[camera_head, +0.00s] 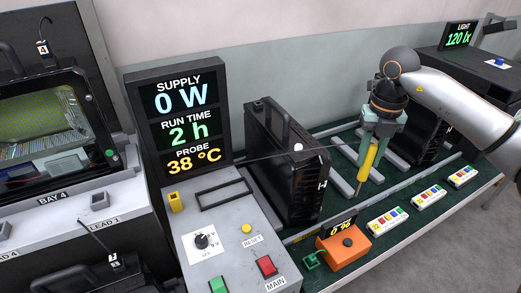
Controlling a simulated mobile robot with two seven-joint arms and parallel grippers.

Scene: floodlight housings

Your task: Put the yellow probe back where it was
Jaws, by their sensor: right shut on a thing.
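The yellow probe (367,163) is held by my right gripper (377,136), whose jaws are shut on its upper part. The probe is slightly tilted, with its thin tip pointing down over the green bench top. A thin dark cable runs left from near the probe, past the black housing marked H. A small yellow holder-like block (175,202) sits at the back left of the grey control panel (215,225); whether it belongs to the probe is not clear. The display (180,125) reads supply 0 W, run time 2 h, probe 38 °C. My left gripper is out of view.
The black housing marked H (285,160) stands left of the probe; another dark finned housing (425,130) is behind my right arm. An orange box (343,250) and several white button strips (389,219) line the front edge. A bay marked 4 (60,197) is at left.

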